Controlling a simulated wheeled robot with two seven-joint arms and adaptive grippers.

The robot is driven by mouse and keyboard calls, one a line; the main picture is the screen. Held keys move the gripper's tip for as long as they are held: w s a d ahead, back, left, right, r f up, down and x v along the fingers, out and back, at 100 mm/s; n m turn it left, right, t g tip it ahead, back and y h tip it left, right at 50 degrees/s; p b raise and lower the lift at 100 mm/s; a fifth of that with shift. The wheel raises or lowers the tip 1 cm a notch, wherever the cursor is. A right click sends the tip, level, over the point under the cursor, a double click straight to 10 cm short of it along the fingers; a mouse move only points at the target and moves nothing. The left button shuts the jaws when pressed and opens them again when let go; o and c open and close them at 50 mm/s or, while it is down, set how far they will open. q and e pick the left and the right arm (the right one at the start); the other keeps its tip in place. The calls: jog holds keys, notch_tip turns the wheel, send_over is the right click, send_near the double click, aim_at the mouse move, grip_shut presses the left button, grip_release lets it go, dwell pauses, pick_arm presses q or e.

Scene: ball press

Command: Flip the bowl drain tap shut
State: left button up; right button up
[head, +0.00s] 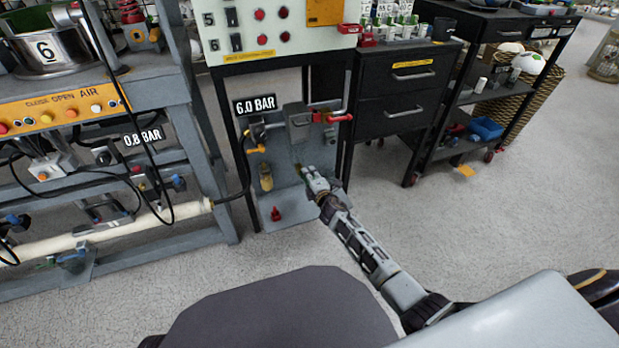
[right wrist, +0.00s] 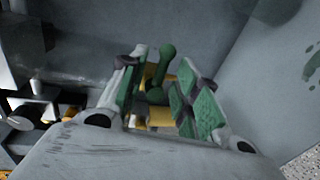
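A small tap with a green lever (right wrist: 163,62) and yellow parts beneath it shows in the right wrist view, between and just beyond the fingers of my right gripper (right wrist: 156,88). The lever stands up, leaning slightly. The two green-padded fingers are apart, one on each side, and I see no firm grip. In the head view my right gripper (head: 308,174) reaches to the grey panel under the "6.0 BAR" label, right of an amber bowl (head: 266,178). The tap cannot be made out there. My left gripper is not in view.
A red-handled valve (head: 335,117) sits above my right gripper, and a red fitting (head: 276,213) stands on the panel's base plate. A black drawer cabinet (head: 405,90) is to the right. A press frame (head: 100,110) with hoses stands left. The floor in front is clear.

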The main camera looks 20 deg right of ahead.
jog(key=shift+s+a, duration=0.1)
jog(key=shift+s, duration=0.05)
jog(key=s+r, duration=0.2)
jog(key=s, duration=0.9)
jog(key=shift+s+d+r, duration=0.15)
jog(key=shift+s+d, duration=0.05)
jog(key=shift+d, duration=0.05)
dwell(0.5)
jog(key=shift+s, duration=0.1)
dwell(0.6)
